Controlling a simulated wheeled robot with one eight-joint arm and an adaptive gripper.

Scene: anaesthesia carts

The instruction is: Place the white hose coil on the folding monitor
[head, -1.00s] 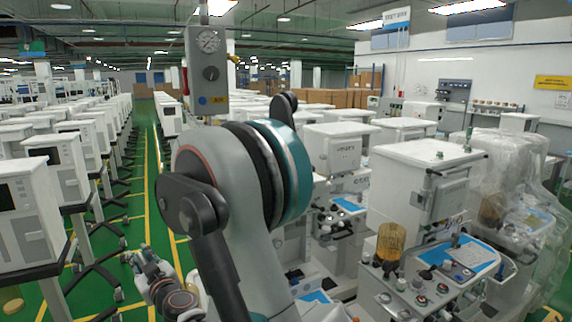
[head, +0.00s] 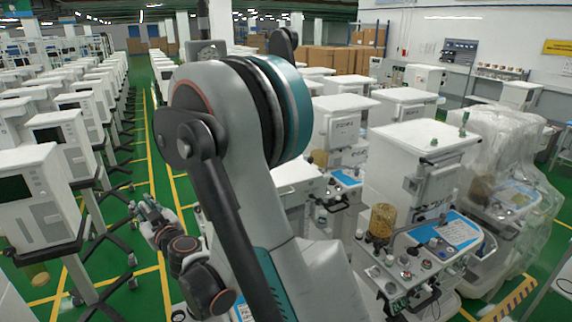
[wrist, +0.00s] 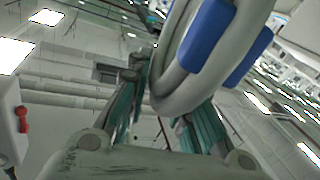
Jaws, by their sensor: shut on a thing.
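My gripper (wrist: 170,105) is shut on the white hose coil (wrist: 185,90), a thick pale ring with blue bands (wrist: 208,35). In the wrist view its teal fingers grip the lower part of the coil, whose upper part runs out of the picture. In the head view my gripper (head: 147,208) is small, at the left end of my arm over the green aisle; the coil cannot be made out there. I cannot tell which thing is the folding monitor. White box-shaped units with dark screens (head: 40,190) stand on stands at the left.
White anaesthesia carts (head: 420,165) crowd the right side, one with an amber canister (head: 383,220). A plastic-wrapped cart (head: 505,195) stands at the far right. A green aisle with yellow lines (head: 150,140) runs between the rows. Cardboard boxes (head: 325,60) stand behind.

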